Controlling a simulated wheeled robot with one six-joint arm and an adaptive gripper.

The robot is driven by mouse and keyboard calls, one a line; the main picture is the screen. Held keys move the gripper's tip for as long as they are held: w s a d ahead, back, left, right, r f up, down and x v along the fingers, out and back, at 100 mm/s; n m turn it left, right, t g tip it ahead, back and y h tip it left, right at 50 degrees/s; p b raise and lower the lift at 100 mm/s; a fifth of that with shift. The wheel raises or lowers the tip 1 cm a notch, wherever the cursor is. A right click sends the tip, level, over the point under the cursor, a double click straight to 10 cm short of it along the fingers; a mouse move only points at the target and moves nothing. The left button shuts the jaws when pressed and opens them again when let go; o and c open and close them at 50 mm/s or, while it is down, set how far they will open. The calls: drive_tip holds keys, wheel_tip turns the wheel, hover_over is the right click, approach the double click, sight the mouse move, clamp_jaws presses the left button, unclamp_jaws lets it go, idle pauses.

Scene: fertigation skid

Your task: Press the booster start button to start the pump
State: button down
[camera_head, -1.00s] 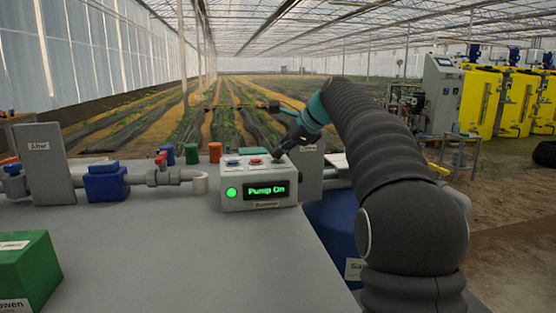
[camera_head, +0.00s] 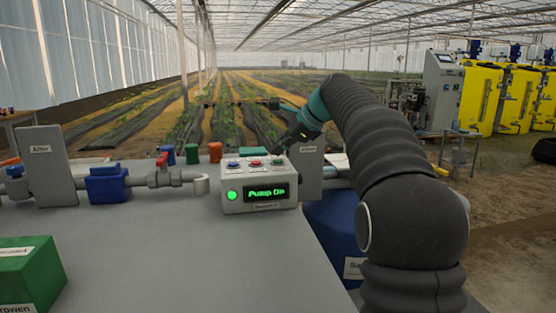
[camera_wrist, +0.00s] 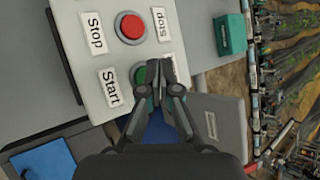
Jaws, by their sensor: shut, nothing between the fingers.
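The booster control box (camera_head: 258,204) stands on the grey bench with a lit green lamp (camera_head: 231,195) and a display (camera_head: 265,191) reading "Pump On". Its top carries a row of buttons. In the wrist view a red button (camera_wrist: 131,27) lies between "Stop" labels, and the green start button (camera_wrist: 139,76) lies beside a "Start" label (camera_wrist: 109,87). My gripper (camera_wrist: 159,66) is shut and empty. Its fingertips show over the right side of the green button and partly cover it. In the head view my gripper (camera_head: 284,146) appears just above the box's right end, apart from it.
A grey pipe with a red-handled valve (camera_head: 161,170) and a blue fitting (camera_head: 107,184) runs left of the box. A green box (camera_head: 28,272) sits at the bench's front left. A blue drum (camera_head: 338,228) stands beside the bench at right. The bench middle is clear.

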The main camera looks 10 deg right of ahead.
sight(280, 161)
drive_tip(key=shift+r+p, duration=0.4)
drive_tip(key=shift+r, duration=2.15)
